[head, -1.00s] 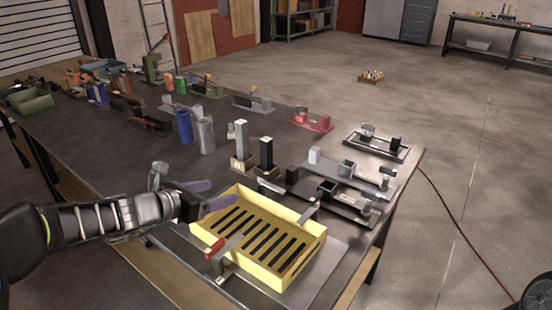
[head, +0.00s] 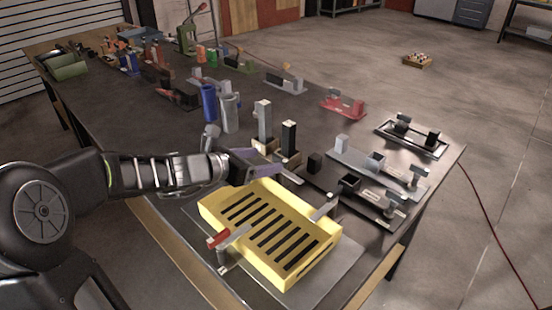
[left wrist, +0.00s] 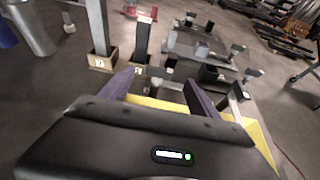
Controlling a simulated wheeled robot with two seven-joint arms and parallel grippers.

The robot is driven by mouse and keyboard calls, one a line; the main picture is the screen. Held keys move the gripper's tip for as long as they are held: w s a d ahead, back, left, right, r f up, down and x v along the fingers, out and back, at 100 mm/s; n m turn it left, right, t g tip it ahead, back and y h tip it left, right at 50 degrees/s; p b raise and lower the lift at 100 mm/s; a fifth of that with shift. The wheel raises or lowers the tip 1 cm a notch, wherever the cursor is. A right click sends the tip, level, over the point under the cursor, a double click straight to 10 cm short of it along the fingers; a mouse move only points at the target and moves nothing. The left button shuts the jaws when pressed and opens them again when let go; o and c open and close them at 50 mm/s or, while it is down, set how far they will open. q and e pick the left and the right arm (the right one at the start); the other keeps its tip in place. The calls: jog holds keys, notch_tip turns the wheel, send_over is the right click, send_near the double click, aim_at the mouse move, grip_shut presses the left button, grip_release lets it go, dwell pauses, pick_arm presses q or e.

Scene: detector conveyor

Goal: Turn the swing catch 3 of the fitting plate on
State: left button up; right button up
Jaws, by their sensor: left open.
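The yellow slotted tray (head: 318,262) sits on a flat grey plate (head: 345,268), which I take as the fitting plate. A red-ended lever (head: 222,238) stands at the tray's near left side. A grey lever (head: 325,208) stands at its right side. I cannot read numbers on these levers, so I cannot tell which is swing catch 3. My left gripper (head: 277,165) is open and empty at the tray's back edge, just in front of two upright posts. In the left wrist view, its purple fingers (left wrist: 157,82) are apart, with the posts beyond them. My right gripper is not in view.
A grey post (head: 264,122) and a black post (head: 289,138) rise from wooden blocks behind the gripper. Dark and light fixture plates (head: 375,175) stand to the right. Blue (head: 208,103) and grey (head: 229,112) cylinders stand behind. The table's right edge is close to the fixtures.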

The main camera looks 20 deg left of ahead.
aim_at(279, 158)
pick_arm(q)
jog(key=x, duration=0.6)
jog(key=shift+c, duration=0.3)
grip_shut()
dwell(0.5)
